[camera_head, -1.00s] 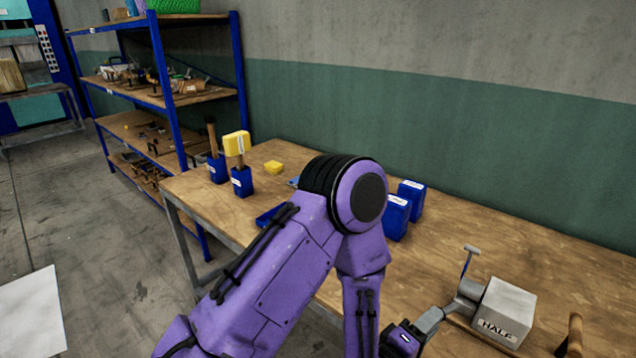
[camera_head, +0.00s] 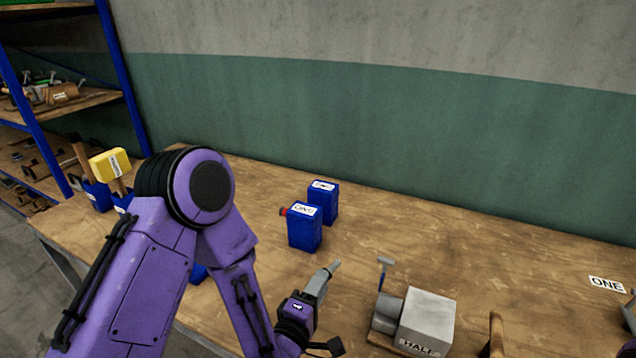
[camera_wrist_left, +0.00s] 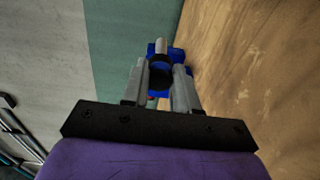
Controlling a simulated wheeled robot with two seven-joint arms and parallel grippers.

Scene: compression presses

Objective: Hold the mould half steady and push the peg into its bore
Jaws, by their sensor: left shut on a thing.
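The mould half (camera_head: 430,314) is a grey block marked "HALF", lying on the bench with a grey round part on its left side. A small T-handled piece (camera_head: 386,264) stands up behind that round part. My left gripper (camera_head: 318,284) is over the bench, left of the mould half and apart from it. It is shut on a slim grey cylinder, seemingly the peg (camera_head: 334,267), which points up and away. In the left wrist view, the peg (camera_wrist_left: 161,47) projects beyond the fingers (camera_wrist_left: 160,78), with a dark round part between them. The bore is not visible. My right gripper is out of view.
Two blue containers (camera_head: 305,230) stand behind my left gripper. A wooden handle (camera_head: 497,335) rises right of the mould half. A label reading "ONE" (camera_head: 606,283) lies at the right. Yellow-topped tools (camera_head: 110,163) stand at the left end. The bench's back middle is clear.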

